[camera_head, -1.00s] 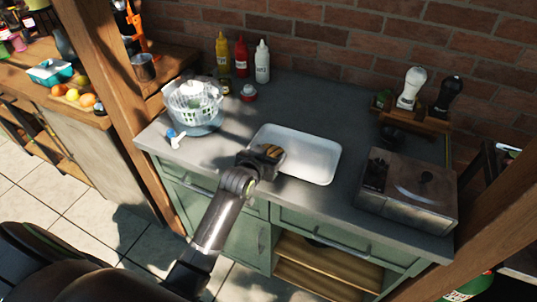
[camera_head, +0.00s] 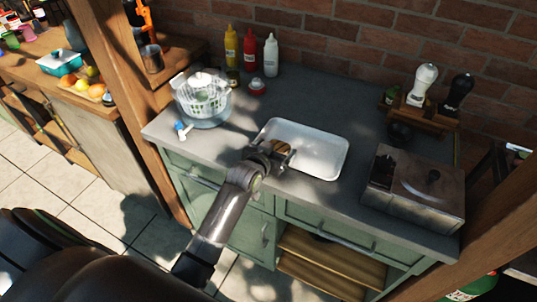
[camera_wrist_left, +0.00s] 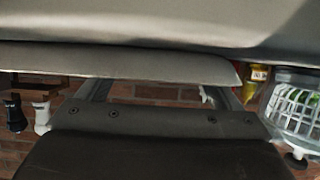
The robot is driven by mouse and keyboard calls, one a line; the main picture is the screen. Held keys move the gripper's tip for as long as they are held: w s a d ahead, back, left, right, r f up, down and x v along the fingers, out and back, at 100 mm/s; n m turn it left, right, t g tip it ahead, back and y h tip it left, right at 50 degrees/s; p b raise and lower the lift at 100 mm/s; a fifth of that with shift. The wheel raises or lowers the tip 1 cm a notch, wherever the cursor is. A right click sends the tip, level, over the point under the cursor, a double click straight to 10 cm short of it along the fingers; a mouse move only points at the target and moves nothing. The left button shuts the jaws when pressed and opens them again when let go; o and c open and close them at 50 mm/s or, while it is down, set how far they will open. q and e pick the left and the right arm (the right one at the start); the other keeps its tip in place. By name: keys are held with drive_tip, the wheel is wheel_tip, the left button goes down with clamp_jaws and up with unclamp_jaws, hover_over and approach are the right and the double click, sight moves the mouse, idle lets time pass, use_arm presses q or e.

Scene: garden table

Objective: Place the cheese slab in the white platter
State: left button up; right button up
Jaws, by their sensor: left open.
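The white platter (camera_head: 318,150) lies flat on the grey counter in the head view. My left gripper (camera_head: 282,150) is at the platter's near left part, with its fingers spread apart. A small tan-brown piece, which looks like the cheese slab (camera_head: 284,146), shows between the fingers over the platter. I cannot tell whether it touches the platter floor. In the left wrist view, a long pale edge that looks like the platter's rim (camera_wrist_left: 120,61) crosses in front of the spread fingers (camera_wrist_left: 160,92). The slab cannot be made out there. My right gripper is not in view.
A salad spinner (camera_head: 203,97) stands left of the platter, with several sauce bottles (camera_head: 250,50) behind. A metal box (camera_head: 415,185) and a rack with pepper mills (camera_head: 421,86) stand to the right. Counter behind the platter is clear.

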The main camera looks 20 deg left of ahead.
use_arm(q)
drive_tip(key=v, duration=1.2)
drive_tip(key=shift+b, duration=0.4)
drive_tip(key=s+a+f+g+y, duration=0.1)
drive_tip(key=s+a+f+g, duration=0.15)
drive_tip(key=s, duration=0.55)
drive_tip(key=s+a+f+g, duration=0.2)
drive_tip(key=s+f+g, duration=0.2)
drive_tip(key=s, duration=0.5)
drive_tip(key=s+a+f+g+y, duration=0.1)
drive_tip(key=s+a+f+g, duration=0.2)
drive_tip(key=s, duration=0.5)
wheel_tip(320, 180, down, 25)
drive_tip(key=g, duration=0.2)
drive_tip(key=s+f, duration=1.6)
drive_tip(key=shift+d+f+n+g+h, duration=0.2)
drive_tip(key=shift+d+n+g+h, duration=0.05)
drive_tip(key=shift+n+g+h, duration=0.2)
